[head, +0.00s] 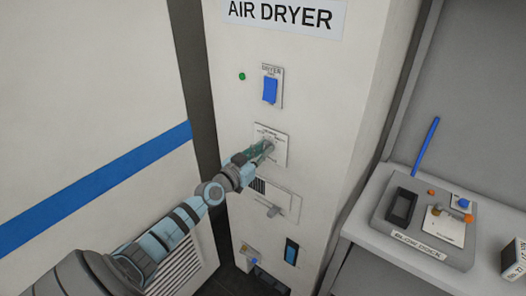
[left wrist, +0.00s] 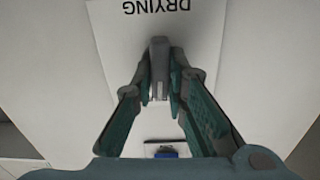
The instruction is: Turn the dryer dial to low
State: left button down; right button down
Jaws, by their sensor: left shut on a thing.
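The air dryer (head: 223,115) is a tall off-white cabinet with a label at its top. The dial's white plate (head: 281,143) is on its front, below the blue switch. My left gripper (head: 262,150) reaches this plate from the lower left and covers most of the dial. In the left wrist view, the left gripper (left wrist: 159,88) is shut on the grey dial (left wrist: 158,58), one finger on each side. The plate shows upside down there with the word "DRYING" (left wrist: 156,6). The dial's setting marks are hidden or too small to read. My right gripper is not in view.
Above the plate are a blue switch (head: 270,90) and a green light (head: 242,76). A bench (head: 380,235) at the right holds a control box (head: 383,213). A striped panel (head: 95,90) stands at the left.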

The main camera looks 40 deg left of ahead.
pick_arm(q)
jog(key=n, duration=0.5)
jog(key=shift+a, duration=0.1)
jog(key=shift+f+n, duration=0.1)
jog(key=shift+n, duration=2.2)
jog(key=c, duration=1.6)
grip_release()
jog(key=shift+w, duration=0.1)
